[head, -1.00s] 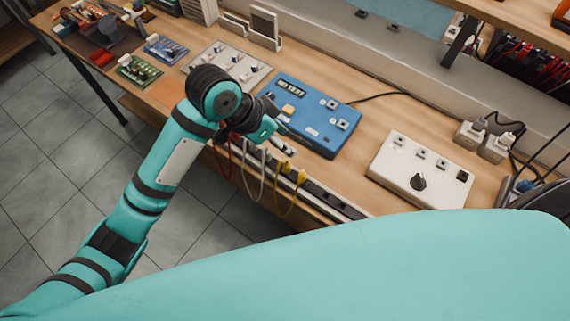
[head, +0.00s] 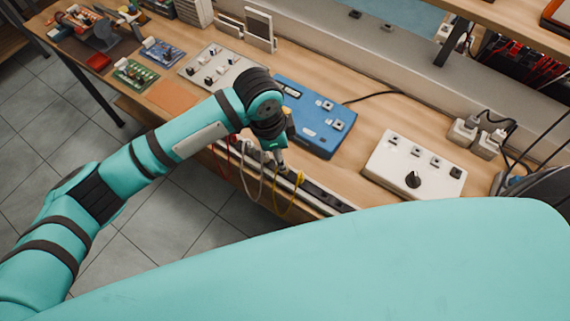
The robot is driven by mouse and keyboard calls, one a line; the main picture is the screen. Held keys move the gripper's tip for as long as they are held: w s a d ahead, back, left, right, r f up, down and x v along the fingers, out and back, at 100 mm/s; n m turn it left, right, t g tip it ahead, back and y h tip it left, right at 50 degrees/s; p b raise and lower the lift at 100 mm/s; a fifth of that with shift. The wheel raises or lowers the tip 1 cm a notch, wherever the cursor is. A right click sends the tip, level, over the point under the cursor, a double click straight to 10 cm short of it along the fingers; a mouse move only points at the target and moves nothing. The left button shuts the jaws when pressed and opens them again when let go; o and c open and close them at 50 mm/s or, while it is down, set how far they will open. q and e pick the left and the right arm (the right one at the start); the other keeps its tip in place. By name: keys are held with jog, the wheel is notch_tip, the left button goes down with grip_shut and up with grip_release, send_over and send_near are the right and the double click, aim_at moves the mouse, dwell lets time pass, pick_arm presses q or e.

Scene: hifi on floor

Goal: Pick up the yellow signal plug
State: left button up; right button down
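A yellow plug (head: 299,179) sits at the dark slotted rail (head: 322,194) along the bench's front edge. Its yellow cable (head: 290,211) hangs in a loop below the edge. My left gripper (head: 282,165) points down at the rail, just left of this plug. It covers the place around the loop's other end, so a second yellow plug there is mostly hidden. Whether the fingers are apart or closed on something is too small and covered to tell. My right gripper is out of view.
A blue device (head: 318,118) lies just behind my gripper. A white box with a black knob (head: 413,166) is to the right. White (head: 253,192) and red (head: 226,160) cables hang left of the yellow one. Bare wood lies between the blue and white boxes.

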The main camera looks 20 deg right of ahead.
pick_arm(q)
jog(key=shift+d+f, duration=0.15)
jog(key=shift+f, duration=0.65)
jog(key=f, duration=0.1)
jog(key=f+p, duration=0.1)
jog(key=f, duration=0.1)
jog(key=d+f+p, duration=0.1)
jog(key=shift+s+f, duration=0.1)
jog(key=shift+f, duration=0.55)
grip_shut()
